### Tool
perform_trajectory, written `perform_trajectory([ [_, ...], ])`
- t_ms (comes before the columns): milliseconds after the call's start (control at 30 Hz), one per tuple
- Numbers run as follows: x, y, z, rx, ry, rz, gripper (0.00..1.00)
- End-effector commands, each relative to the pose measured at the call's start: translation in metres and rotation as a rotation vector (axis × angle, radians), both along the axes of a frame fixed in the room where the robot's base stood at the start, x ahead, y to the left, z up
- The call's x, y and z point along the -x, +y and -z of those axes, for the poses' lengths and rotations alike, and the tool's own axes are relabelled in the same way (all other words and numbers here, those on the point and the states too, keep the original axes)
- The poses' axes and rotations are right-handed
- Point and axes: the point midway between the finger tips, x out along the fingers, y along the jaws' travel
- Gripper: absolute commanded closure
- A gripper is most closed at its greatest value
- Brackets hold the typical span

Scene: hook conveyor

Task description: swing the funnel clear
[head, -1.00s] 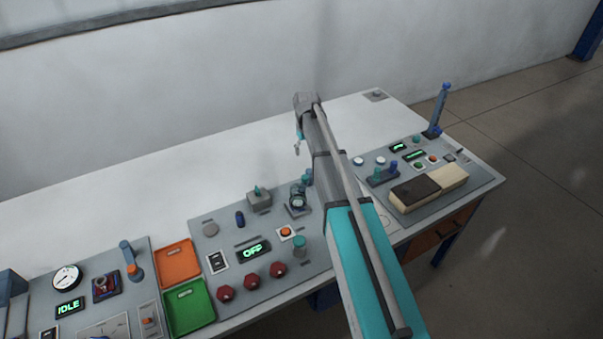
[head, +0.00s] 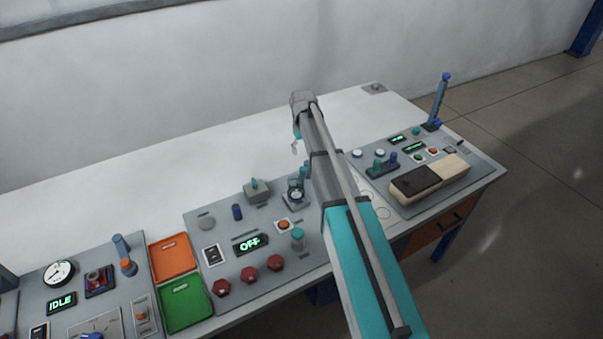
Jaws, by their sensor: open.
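No funnel shows clearly enough to name for certain. A small round clear fitting with teal parts (head: 296,192) stands on the middle panel, just below and left of my arm. My gripper (head: 295,146) hangs at the far end of my arm, above the white bench top. Only a small grey and teal part of it shows; the rest is hidden behind the wrist. It is open, and nothing is seen in it. It is apart from the panel fittings.
The middle panel (head: 325,254) holds red knobs (head: 249,276) and a display reading OFF (head: 250,243). Orange (head: 173,257) and green (head: 184,304) trays lie to its left. A blue lever (head: 440,97) stands at the right. The white bench top (head: 120,190) behind is mostly clear.

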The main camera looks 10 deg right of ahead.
Motion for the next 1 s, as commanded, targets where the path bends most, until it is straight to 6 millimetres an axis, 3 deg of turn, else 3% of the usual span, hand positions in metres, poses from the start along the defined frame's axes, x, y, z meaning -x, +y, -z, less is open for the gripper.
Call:
perform_trajectory([
  [1000,0.000,0.002,0.082,0.000,0.000,-0.002,0.24],
])
